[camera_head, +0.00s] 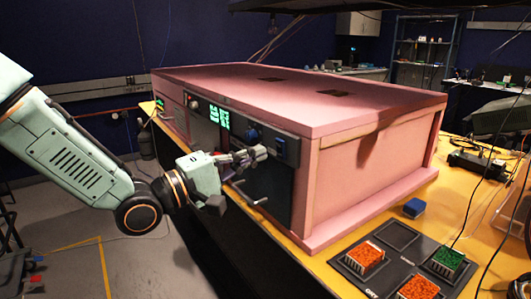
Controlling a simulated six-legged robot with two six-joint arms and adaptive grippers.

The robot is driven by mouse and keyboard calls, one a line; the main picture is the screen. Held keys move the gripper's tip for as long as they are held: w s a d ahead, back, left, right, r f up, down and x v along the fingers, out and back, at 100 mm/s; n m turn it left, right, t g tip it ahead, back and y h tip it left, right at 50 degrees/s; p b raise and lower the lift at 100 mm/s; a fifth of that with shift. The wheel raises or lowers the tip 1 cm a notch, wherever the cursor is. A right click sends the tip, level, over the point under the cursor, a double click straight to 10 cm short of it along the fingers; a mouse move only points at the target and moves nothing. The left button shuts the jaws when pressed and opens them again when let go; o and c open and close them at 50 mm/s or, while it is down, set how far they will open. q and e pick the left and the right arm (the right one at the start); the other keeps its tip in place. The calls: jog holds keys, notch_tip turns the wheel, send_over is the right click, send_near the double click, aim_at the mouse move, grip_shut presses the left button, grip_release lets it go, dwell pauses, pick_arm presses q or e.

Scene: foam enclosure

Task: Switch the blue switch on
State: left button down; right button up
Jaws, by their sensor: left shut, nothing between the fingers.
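The blue switch (280,147) appears as a small dark blue square part near the right end of the dark control strip on the front of the pink foam enclosure (345,180). Its position, on or off, is too small to tell. My left gripper (256,154) is shut and empty. Its fingertips point right, in front of the strip, just left of and slightly below the switch in the picture. I cannot tell whether they touch the panel. My right gripper is not in view.
A dark blue knob (252,135) and a green lit display (224,118) are left of the switch. A metal handle (252,197) sticks out below. On the yellow table (325,263) lie a blue block (414,208) and a dark tray (352,265) with orange and green blocks.

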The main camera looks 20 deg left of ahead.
aim_at(278, 144)
pick_arm(q)
jog(key=shift+x, duration=1.6)
jog(key=shift+d+r, duration=0.1)
jog(key=shift+r+p, duration=0.15)
jog(key=shift+p, duration=0.15)
jog(key=shift+w+d+r+p, duration=0.1)
jog(key=shift+w+r+p, duration=0.1)
jog(key=shift+p, duration=0.7)
jog(key=shift+f+g, duration=0.15)
jog(key=shift+g, duration=0.15)
jog(key=shift+f, duration=0.1)
jog(key=shift+s, duration=0.1)
